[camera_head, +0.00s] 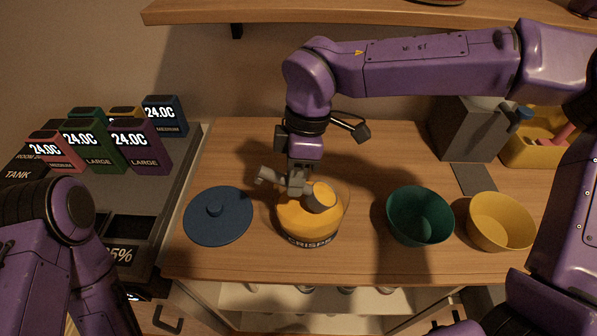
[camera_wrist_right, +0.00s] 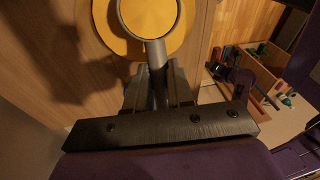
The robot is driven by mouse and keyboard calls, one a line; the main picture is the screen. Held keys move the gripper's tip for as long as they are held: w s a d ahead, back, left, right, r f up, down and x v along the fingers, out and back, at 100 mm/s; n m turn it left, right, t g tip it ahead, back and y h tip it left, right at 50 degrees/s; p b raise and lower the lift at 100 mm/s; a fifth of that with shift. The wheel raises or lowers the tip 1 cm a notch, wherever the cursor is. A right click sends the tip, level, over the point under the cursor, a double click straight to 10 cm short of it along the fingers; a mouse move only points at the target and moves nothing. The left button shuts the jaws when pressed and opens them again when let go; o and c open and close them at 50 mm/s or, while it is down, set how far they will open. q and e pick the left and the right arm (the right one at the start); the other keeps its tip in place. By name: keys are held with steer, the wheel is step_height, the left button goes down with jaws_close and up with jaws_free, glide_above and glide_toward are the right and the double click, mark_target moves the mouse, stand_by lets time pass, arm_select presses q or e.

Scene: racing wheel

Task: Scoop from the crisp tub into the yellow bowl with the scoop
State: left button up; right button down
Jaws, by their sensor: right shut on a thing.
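The crisp tub (camera_head: 309,232) stands on the counter, full of orange-yellow crisps. My right gripper (camera_head: 297,188) is above the tub and shut on the handle of the grey scoop (camera_head: 321,196). The scoop's round cup is tilted over the tub's mouth, at or just above the crisps; I cannot tell if it touches them. In the right wrist view the scoop (camera_wrist_right: 150,14) is held between the fingers, over the yellow-orange round of the tub (camera_wrist_right: 106,34). The yellow bowl (camera_head: 500,222) stands at the right and looks empty. My left gripper is out of view.
A green bowl (camera_head: 420,216) stands between the tub and the yellow bowl. A blue lid (camera_head: 218,215) lies left of the tub. A grey box (camera_head: 468,130) and a yellow crate (camera_head: 535,150) stand at the back right. A shelf (camera_head: 330,14) runs above.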

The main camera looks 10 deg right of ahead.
steer(key=r+p, duration=0.1)
steer(key=a+r+p, duration=0.1)
steer(key=r, duration=0.1)
steer(key=shift+w+r+h+p, duration=0.1)
steer(key=shift+r+h+p, duration=0.05)
steer(key=shift+h+p, duration=0.25)
steer(key=a+h+p, duration=0.1)
steer(key=p, duration=0.2)
steer(key=a+r+g+h+p, duration=0.1)
steer(key=h+p, duration=0.1)
steer(key=p, duration=0.1)
steer(key=w+a+r+h+p, duration=0.1)
steer(key=h+p, duration=0.1)
steer(key=p, duration=0.1)
steer(key=shift+a+r+m+g, duration=0.15)
steer(key=shift+a+m+g, duration=0.15)
steer(key=shift+a+g, duration=0.1)
steer(key=shift+w+a+r+p, duration=0.1)
steer(key=shift+a+r+p, duration=0.1)
steer(key=shift+p, duration=0.1)
steer(key=shift+s+p+v, duration=0.2)
steer(key=shift+p+v, duration=0.65)
steer(key=shift+v, duration=0.55)
steer(key=shift+a+r+h, duration=0.1)
steer(key=shift+a+h, duration=0.05)
steer(key=shift+h, duration=0.15)
